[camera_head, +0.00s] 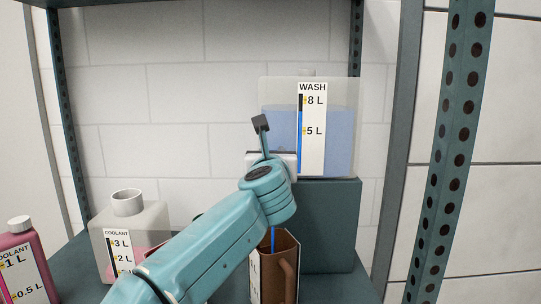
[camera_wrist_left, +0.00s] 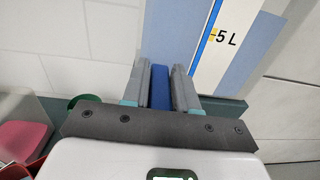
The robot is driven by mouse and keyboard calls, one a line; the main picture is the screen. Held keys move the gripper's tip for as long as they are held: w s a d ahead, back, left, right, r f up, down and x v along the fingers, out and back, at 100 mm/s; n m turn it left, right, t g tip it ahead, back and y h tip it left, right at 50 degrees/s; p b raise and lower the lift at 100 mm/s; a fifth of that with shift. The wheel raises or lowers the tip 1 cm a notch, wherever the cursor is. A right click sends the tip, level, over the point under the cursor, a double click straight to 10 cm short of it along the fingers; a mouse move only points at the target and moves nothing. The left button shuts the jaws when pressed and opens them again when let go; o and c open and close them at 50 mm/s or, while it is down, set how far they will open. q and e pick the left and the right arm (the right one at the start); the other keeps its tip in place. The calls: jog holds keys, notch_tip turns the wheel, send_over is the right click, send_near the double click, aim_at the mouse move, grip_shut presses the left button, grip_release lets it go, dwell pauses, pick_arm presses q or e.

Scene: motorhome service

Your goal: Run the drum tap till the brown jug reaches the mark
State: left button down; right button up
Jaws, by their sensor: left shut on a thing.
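The WASH drum (camera_head: 340,140) is a clear tank of blue liquid on a dark green block. Its level stands a little below the 8 L mark; it also shows in the wrist view (camera_wrist_left: 262,50). My left gripper (camera_wrist_left: 160,72) is shut on a blue piece (camera_wrist_left: 160,90) in front of the drum, apparently the tap handle. In the head view my left arm hides the tap and the fingertips. The brown jug (camera_head: 287,262) stands upright below my wrist. A thin blue stream (camera_head: 273,240) runs down into it. Its scale is mostly hidden by my arm, and its level cannot be read.
A pale coolant container (camera_head: 150,218) with pink liquid stands left on the shelf. A pink coolant bottle (camera_head: 27,255) is at the far left. The green block (camera_head: 330,225) stands right behind the jug. A perforated shelf post (camera_head: 450,150) rises at right.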

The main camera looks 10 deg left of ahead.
pick_arm(q)
jog(key=shift+f, duration=0.15)
jog(key=c, duration=1)
grip_release()
jog(key=shift+s, duration=0.1)
jog(key=shift+o, duration=0.2)
jog(key=shift+s+b, duration=0.35)
jog(key=shift+s, duration=0.05)
jog(key=s+d+b, duration=0.1)
jog(key=s+b, duration=0.3)
jog(key=s, duration=1.1)
jog(key=shift+s+d, duration=0.2)
